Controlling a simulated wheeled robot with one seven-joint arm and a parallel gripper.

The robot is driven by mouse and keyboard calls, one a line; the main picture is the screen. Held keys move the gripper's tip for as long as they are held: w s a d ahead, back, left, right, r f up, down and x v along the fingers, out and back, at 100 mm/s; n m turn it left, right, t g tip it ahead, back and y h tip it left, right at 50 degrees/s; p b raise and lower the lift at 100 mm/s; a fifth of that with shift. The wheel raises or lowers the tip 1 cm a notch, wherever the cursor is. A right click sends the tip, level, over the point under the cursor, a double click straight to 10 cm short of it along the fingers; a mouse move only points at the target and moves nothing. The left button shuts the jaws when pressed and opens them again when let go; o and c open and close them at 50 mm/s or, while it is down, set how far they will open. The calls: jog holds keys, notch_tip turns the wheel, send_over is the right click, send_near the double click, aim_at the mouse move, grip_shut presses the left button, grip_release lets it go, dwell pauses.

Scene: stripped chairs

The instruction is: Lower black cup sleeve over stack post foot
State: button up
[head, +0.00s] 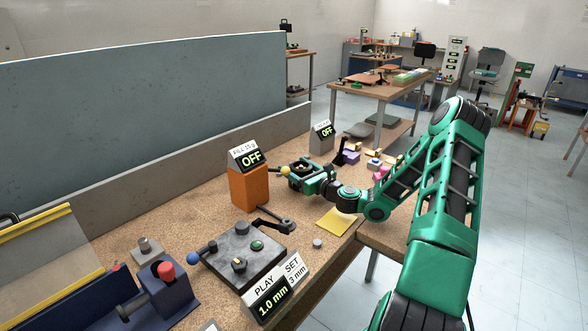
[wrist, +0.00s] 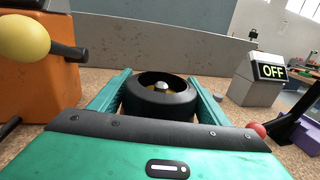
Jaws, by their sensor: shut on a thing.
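The black cup sleeve (wrist: 150,104) is a short, round, open-topped ring between the two green fingers of my gripper (wrist: 162,92). My gripper is shut on it, one finger on each side. A shiny rounded metal tip with a yellowish surround shows inside the ring; I cannot tell whether it is part of the sleeve or of a post. In the head view my gripper (head: 303,168) is over the bench, right of the orange block, and the sleeve (head: 300,165) shows as a dark ring. The stack post foot cannot be made out in either view.
The orange block (head: 250,186) with an OFF display and a yellow-knobbed lever (head: 286,171) stands close left of my gripper. A second OFF box (head: 321,141) stands behind. A grey fixture plate (head: 238,256) and a yellow pad (head: 334,222) lie nearer. Coloured blocks (head: 378,168) lie to the right.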

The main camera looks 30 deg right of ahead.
jog(key=shift+f, duration=0.65)
dwell(0.3)
jog(key=o, duration=1.1)
jog(key=shift+o, duration=0.2)
jog(key=shift+s, duration=0.1)
